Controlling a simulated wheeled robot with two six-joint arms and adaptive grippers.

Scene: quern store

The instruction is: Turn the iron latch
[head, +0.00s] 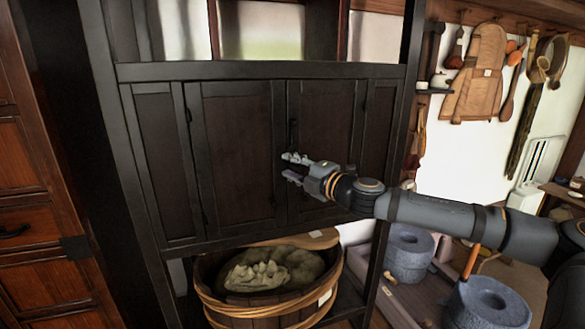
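A dark wooden cabinet (237,150) has two closed doors that meet near the middle. A small dark iron piece, which looks like the latch (293,131), sits upright near the meeting edge on the right door. Dark on dark, its exact shape is hard to tell. My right gripper (289,166) comes in from the right, in front of the right door and just below the iron piece. Its two fingers are apart with nothing between them. I cannot tell whether the upper finger touches the door or the latch. My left gripper is out of view.
A wooden tub (262,312) with a sack in it stands on the shelf below the doors. Grey quern stones (487,303) stand low at the right. A reddish chest (35,225) stands at the left. Tools and an apron (475,75) hang on the right wall.

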